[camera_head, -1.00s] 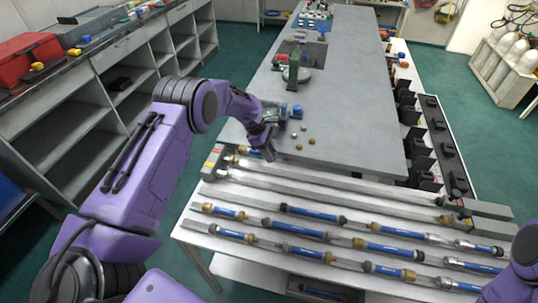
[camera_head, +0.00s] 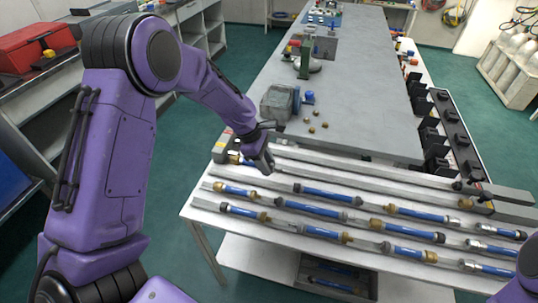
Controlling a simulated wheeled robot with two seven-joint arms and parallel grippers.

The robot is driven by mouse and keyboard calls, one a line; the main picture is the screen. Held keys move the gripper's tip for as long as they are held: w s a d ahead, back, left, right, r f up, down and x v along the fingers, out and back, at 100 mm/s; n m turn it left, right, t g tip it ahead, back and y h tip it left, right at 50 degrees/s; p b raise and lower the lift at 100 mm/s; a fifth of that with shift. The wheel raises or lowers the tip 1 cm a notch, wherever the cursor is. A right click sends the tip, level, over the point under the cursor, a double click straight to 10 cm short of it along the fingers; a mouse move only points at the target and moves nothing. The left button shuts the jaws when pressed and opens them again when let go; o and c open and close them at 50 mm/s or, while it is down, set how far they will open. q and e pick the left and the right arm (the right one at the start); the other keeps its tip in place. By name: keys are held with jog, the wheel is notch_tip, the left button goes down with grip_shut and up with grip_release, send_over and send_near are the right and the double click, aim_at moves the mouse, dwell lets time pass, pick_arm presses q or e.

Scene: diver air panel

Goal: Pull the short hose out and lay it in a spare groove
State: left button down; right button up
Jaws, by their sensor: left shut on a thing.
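My left gripper (camera_head: 262,163) is over the far left end of the grooved rack (camera_head: 375,180), pointing down. It is shut on a short blue hose (camera_head: 247,161), of which only a small blue part shows, beside a brass end fitting at the rack's left edge. The fingers hide the rest, so I cannot tell whether it is clear of its seat. The rear grooves right of the gripper look bare along most of their length. Several other blue hoses with brass, black or silver ends, such as one in the middle (camera_head: 328,195), lie in the nearer grooves. My right gripper is not in view.
Behind the rack is a grey bench (camera_head: 365,125) with a grey block (camera_head: 281,102), a blue knob and several small brass caps (camera_head: 311,129). Black holders (camera_head: 432,140) line its right side. A lower shelf (camera_head: 335,277) holds more hoses.

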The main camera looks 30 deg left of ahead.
pick_arm(q)
jog(key=shift+w+d+f+b, duration=0.15)
jog(key=shift+f+b, duration=0.2)
jog(key=shift+f, duration=0.1)
notch_tip(320, 180, down, 4)
jog(key=b, duration=0.6)
jog(key=shift+f, duration=1.1)
jog(key=c, duration=0.7)
grip_release()
jog(key=shift+o, duration=0.2)
jog(key=v, duration=1)
jog(key=shift+r, duration=0.3)
